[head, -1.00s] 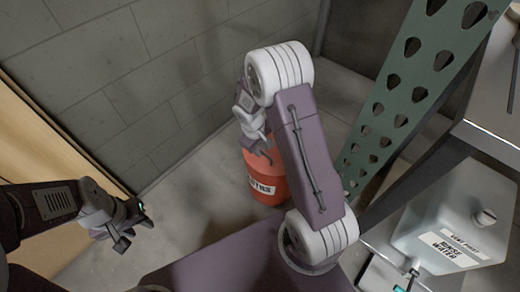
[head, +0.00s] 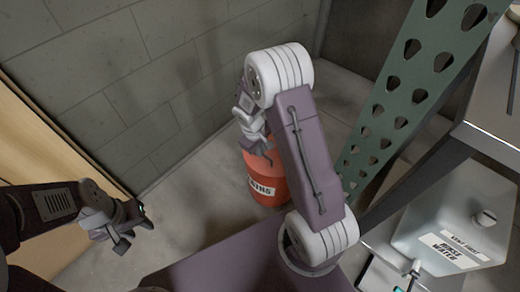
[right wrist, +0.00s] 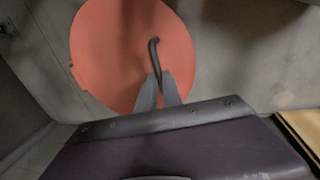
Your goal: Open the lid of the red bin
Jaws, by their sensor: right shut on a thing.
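The red bin (head: 268,188) stands on the floor by the grey wall, partly hidden by my right arm. Its white label faces me. In the right wrist view its round red lid (right wrist: 105,50) fills the upper middle, with a dark bent handle (right wrist: 154,50) on top. My right gripper (head: 264,158) is over the bin top; in the wrist view its two fingers (right wrist: 158,90) are closed on the lower end of the handle. I cannot tell if the lid is raised. My left gripper (head: 137,226) is open and empty at the left, away from the bin.
A green perforated post (head: 400,95) and a metal shelf stand to the right of the bin. A white rinse water container (head: 450,225) is at the lower right. A pale wooden panel (head: 60,150) is at the left. Bare floor lies left of the bin.

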